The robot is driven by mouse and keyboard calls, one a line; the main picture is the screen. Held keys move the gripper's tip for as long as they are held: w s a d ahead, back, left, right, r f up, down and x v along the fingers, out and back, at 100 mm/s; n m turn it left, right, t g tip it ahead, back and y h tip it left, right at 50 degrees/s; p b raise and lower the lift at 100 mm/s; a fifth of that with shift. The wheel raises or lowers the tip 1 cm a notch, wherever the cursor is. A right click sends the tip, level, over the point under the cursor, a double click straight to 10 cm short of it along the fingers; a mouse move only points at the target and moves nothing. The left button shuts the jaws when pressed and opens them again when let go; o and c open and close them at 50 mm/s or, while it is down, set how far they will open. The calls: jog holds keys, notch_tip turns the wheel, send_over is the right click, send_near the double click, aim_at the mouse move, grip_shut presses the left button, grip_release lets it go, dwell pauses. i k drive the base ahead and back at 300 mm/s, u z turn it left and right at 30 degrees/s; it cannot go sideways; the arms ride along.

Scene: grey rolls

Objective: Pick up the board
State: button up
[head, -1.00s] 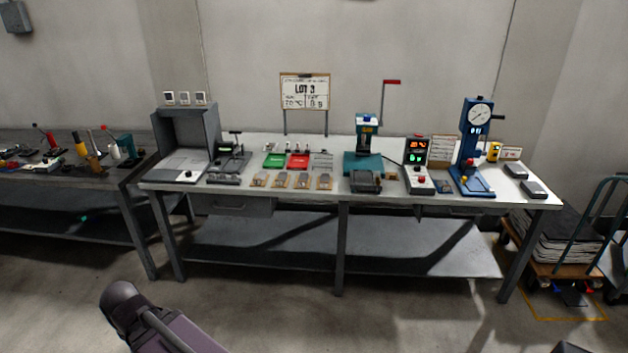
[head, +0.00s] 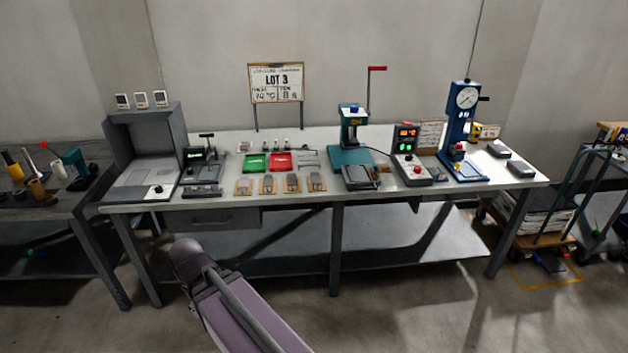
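Several small wooden boards with grey pieces on them lie in a row near the front edge of the workbench (head: 225,202); one is the tan board (head: 268,185). A framed white sign board (head: 277,82) reading "LOT 3" stands on two posts at the back of the bench. A clipboard-like sheet (head: 430,135) stands behind the red-digit display box. I cannot tell which of these the task's board is. Part of my arm (head: 235,305) shows in front of the bench, below its top. My gripper is not in view.
The bench also bears a grey booth (head: 145,150), green tray (head: 256,162), red tray (head: 281,161), teal press (head: 351,140), display box (head: 408,160) and blue dial press (head: 461,130). Another bench (head: 40,208) stands left, a loaded cart (head: 535,220) right. The floor in front is open.

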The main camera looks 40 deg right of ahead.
aim_at(292, 182)
jog(key=z, duration=0.7)
jog(key=i, duration=0.9)
jog(key=z, duration=0.55)
